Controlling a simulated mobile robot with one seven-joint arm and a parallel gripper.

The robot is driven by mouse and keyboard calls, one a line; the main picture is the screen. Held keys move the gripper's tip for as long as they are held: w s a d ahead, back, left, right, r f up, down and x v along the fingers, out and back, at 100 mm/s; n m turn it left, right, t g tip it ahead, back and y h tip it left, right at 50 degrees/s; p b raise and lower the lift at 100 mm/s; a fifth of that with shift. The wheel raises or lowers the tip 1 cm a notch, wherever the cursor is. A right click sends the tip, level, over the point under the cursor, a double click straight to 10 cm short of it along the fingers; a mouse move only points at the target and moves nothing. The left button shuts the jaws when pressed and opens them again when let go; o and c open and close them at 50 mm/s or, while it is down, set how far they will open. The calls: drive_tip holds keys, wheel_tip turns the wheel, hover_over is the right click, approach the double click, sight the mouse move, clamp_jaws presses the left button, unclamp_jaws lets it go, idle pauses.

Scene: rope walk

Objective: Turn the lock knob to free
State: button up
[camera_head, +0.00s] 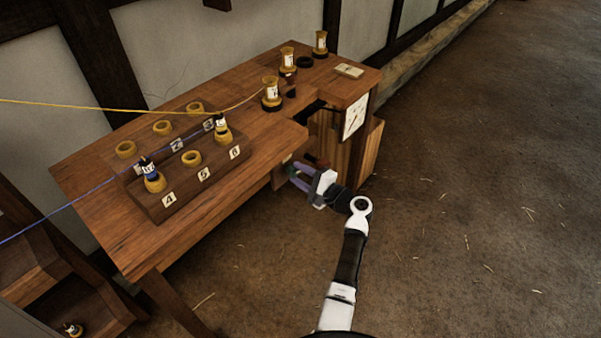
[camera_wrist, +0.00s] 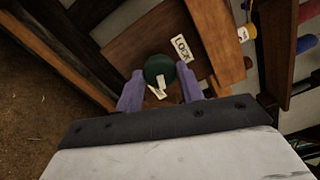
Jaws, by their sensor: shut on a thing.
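The lock knob (camera_wrist: 158,66) is a round dark green knob with a white mark on its face, on a wooden panel. A white label reading LOCK (camera_wrist: 181,48) is beside it at the upper right in the wrist view. Another pale label (camera_wrist: 157,92) is partly hidden under the knob and its writing is unclear. My gripper (camera_wrist: 161,80) has its purple fingers on both sides of the knob and is shut on it. In the head view my gripper (camera_head: 296,174) is at the bench's right front, below the top, and the knob cannot be made out there.
The wooden bench (camera_head: 110,240) carries a stepped rack (camera_head: 190,200) with bobbins and rings, numbered 4, 5, 6 in front. Several bobbins stand at the back, near a dial (camera_head: 355,116). Yellow and blue cords (camera_head: 60,104) cross from the left. Open floor (camera_head: 480,220) lies right.

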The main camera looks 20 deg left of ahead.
idle(0.5)
drive_tip(key=o, duration=1)
drive_tip(key=b+v, duration=0.3)
drive_tip(key=v, duration=1)
drive_tip(key=shift+s+d, duration=0.1)
drive_tip(key=shift+d, duration=0.3)
